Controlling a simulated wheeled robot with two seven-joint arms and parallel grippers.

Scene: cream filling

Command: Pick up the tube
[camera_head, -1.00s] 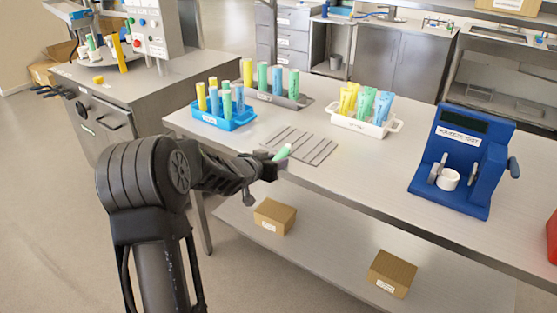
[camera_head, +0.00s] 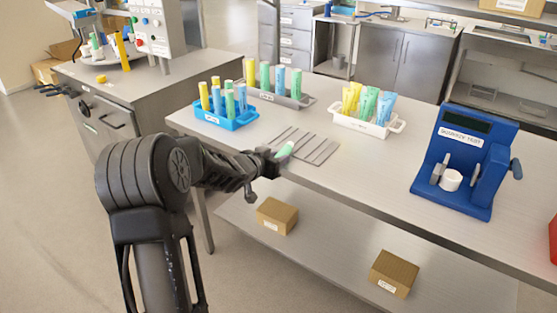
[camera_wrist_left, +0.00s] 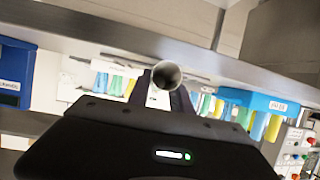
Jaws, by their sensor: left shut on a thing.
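A pale green tube (camera_head: 284,150) is held in my left gripper (camera_head: 274,159), just above the grey slatted rack (camera_head: 312,151) near the table's front edge. In the left wrist view the tube's round, open-looking end (camera_wrist_left: 166,74) stands between the fingers, pointing at the camera. My left gripper is shut on it. Other tubes, yellow, green and blue, stand in the blue tray (camera_head: 226,124), the grey tray (camera_head: 290,101) and the white tray (camera_head: 366,126) behind. My right gripper is not in view.
A blue machine (camera_head: 462,160) with a white cup stands on the table at right. Cardboard boxes (camera_head: 277,215) sit on the lower shelf (camera_head: 340,238). At left is a steel cabinet station (camera_head: 115,100). The table between rack and blue machine is clear.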

